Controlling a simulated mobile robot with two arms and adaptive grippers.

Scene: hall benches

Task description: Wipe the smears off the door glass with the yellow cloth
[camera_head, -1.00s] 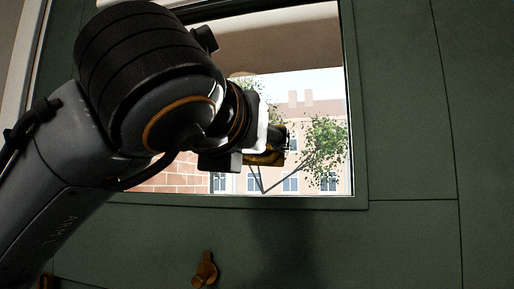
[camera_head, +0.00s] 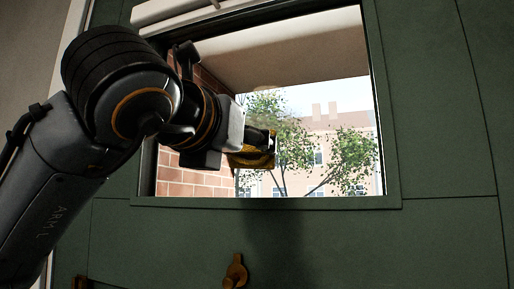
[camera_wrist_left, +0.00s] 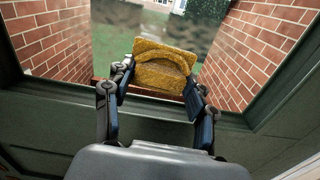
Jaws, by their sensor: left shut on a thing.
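The yellow cloth (camera_head: 251,161) is a folded, mustard-coloured pad. My left gripper (camera_head: 264,146) is shut on it and holds it at the lower part of the door glass (camera_head: 325,88). In the left wrist view the cloth (camera_wrist_left: 165,48) sits between the two fingers, with a raised fold across it. I cannot tell whether it touches the glass. A faint brownish smear (camera_head: 264,104) shows on the glass just above the gripper, blurred against the tree outside. My right gripper is not in view.
The green door (camera_head: 440,130) surrounds the window, with a raised frame (camera_head: 392,150) around the glass. A brass-coloured latch (camera_head: 236,272) sticks out below the window. Brick walls, trees and a building lie beyond the glass.

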